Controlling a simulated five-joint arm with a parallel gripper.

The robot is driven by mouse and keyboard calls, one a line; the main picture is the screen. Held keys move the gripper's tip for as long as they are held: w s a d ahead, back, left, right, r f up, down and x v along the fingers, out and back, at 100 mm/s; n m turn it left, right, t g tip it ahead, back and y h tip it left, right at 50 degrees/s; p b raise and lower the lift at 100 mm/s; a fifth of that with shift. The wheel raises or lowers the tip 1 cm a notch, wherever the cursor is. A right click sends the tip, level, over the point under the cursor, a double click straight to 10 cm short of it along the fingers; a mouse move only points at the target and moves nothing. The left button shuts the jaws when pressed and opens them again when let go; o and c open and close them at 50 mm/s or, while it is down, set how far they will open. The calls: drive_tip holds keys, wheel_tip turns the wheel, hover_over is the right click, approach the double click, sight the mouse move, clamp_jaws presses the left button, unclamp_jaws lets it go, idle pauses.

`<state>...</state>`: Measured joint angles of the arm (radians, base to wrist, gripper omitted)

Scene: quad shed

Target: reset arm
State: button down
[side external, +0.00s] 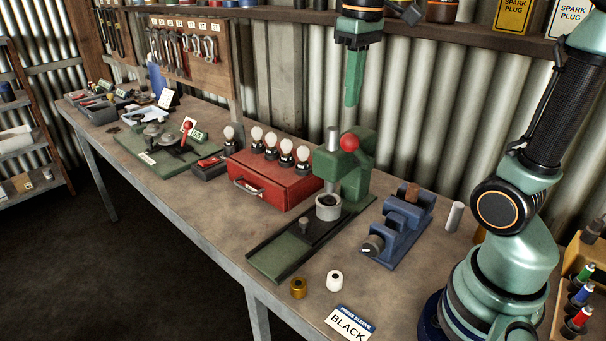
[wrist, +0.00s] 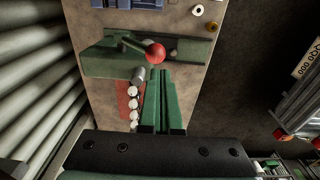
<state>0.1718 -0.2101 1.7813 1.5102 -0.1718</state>
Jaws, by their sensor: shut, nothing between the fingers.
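My gripper (side external: 351,103) hangs high above the bench, pointing down, with its green fingers together and nothing between them. My upper arm joins are partly out of frame.
The red toolbox (side external: 270,185) has several white bulbs on top. A blue vise (side external: 400,228), a brass sleeve (side external: 298,288), a white sleeve (side external: 334,281) and a BLACK card (side external: 348,323) lie on the bench (side external: 215,208). A shelf (side external: 455,35) runs along the wall behind.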

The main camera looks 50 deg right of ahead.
drive_tip(key=s+a+f+t, duration=0.3)
drive_tip(key=a+f+t, duration=0.2)
drive_tip(key=f, duration=0.3)
drive_tip(key=shift+s+a, duration=0.25)
drive_tip(key=shift+a, duration=0.05)
